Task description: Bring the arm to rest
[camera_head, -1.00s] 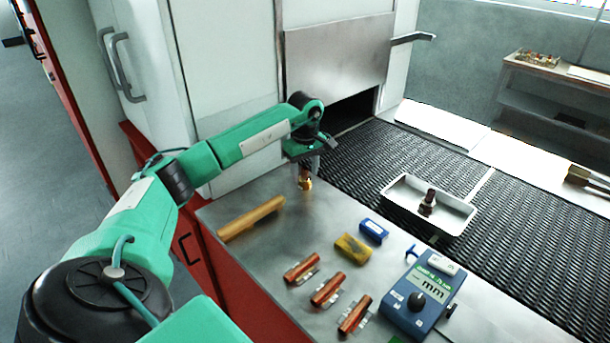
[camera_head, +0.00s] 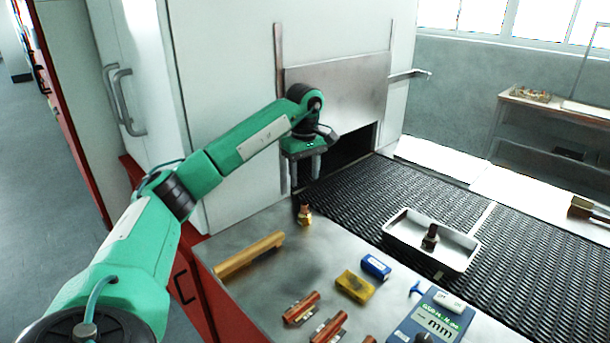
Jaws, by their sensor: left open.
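My left arm, green with black joints, reaches in from the left. Its gripper (camera_head: 305,182) points down at the front of the furnace opening, open and empty, with its two fingers apart. Just below the fingertips a small brass fitting (camera_head: 305,217) with a darker top stands upright on the metal table (camera_head: 310,250). The gripper is clear of it. My right gripper is not in view.
A tray (camera_head: 400,240) with a dark fitting (camera_head: 430,237) sits on the mesh belt (camera_head: 365,205). A yellow bar (camera_head: 248,256), blue block (camera_head: 376,266), yellow block (camera_head: 354,286), copper pieces (camera_head: 301,308) and a blue meter (camera_head: 432,322) lie on the table. The furnace door (camera_head: 340,95) is partly raised.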

